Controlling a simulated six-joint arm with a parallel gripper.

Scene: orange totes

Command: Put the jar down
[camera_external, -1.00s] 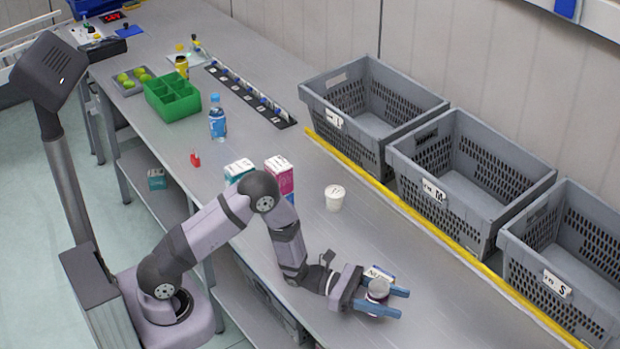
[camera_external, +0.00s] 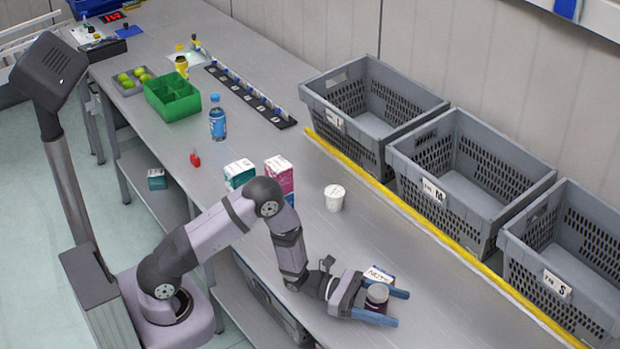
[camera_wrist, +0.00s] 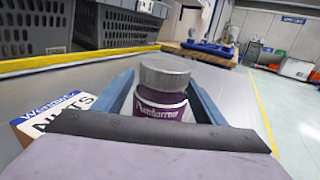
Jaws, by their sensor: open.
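The jar (camera_external: 376,297) is purple with a grey lid and stands upright on the grey table. In the wrist view the jar (camera_wrist: 163,95) shows its purple label and stands between the two blue fingers. My gripper (camera_external: 394,306) is open, low over the table, with a finger on either side of the jar. In the wrist view a gap shows between the jar and the fingers (camera_wrist: 165,100). The jar's lower part is hidden behind the gripper body.
A small white and blue box labelled NUTS (camera_external: 380,274) lies right beside the jar and gripper. A white cup (camera_external: 334,198) and cartons (camera_external: 279,176) stand farther back. Grey crates (camera_external: 440,200) line the right beyond a yellow strip (camera_external: 440,240). The table between cup and box is clear.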

